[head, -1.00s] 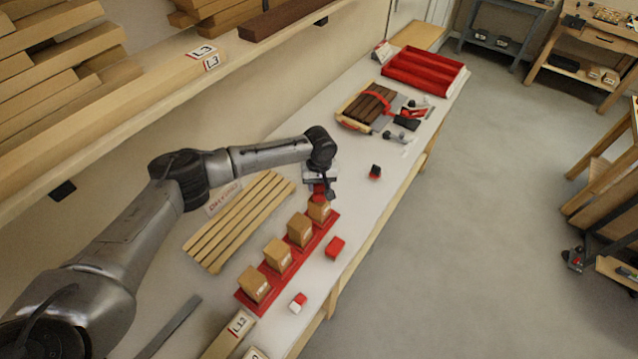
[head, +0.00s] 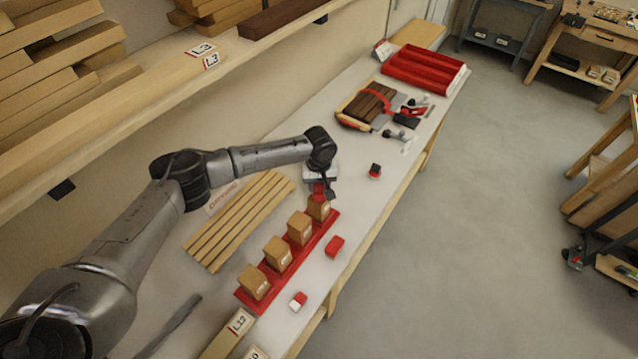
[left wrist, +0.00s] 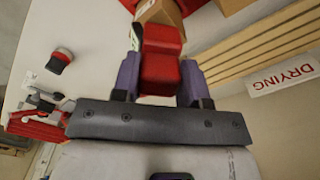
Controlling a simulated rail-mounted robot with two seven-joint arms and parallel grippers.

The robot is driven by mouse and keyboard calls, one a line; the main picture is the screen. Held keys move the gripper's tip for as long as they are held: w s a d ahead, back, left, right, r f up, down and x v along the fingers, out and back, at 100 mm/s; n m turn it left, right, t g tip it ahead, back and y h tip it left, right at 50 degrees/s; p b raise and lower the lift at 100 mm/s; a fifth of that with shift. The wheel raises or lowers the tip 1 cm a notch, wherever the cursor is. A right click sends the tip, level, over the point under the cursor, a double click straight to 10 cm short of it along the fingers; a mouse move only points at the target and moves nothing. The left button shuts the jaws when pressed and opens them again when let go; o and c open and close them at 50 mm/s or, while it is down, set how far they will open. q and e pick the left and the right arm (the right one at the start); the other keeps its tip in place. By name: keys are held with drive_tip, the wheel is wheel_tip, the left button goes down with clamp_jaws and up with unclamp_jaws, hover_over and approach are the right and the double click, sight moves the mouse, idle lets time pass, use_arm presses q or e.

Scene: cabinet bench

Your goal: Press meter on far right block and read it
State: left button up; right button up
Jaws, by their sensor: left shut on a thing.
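Several light brown wooden blocks stand in a row on a red strip (head: 328,230) on the bench. The far right block (head: 319,209) is at the strip's far end; it also shows at the top of the left wrist view (left wrist: 166,14). My left gripper (head: 322,188) is over that block, shut on the red meter (left wrist: 160,72). The meter's end is at the block, touching it or very close; I cannot tell which. A small pale green-edged panel shows on the meter's left side, too small and oblique to read. My right gripper is not in view.
A slatted wooden rack (head: 240,222) with a DRYING sign lies beside the strip. A red box (head: 335,246) and a red-and-white piece (head: 298,301) lie in front. A dark-and-red piece (head: 375,171) and a red tray (head: 425,70) are farther back.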

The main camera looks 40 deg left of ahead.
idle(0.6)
use_arm(q)
drive_tip(key=shift+f+p, duration=0.1)
drive_tip(key=shift+p, duration=0.2)
drive_tip(key=shift+f, duration=0.1)
idle(1.2)
drive_tip(key=shift+r+p, duration=0.7)
drive_tip(key=shift+p, duration=0.3)
wheel_tip(320, 180, up, 6)
drive_tip(key=p, duration=0.7)
idle(0.4)
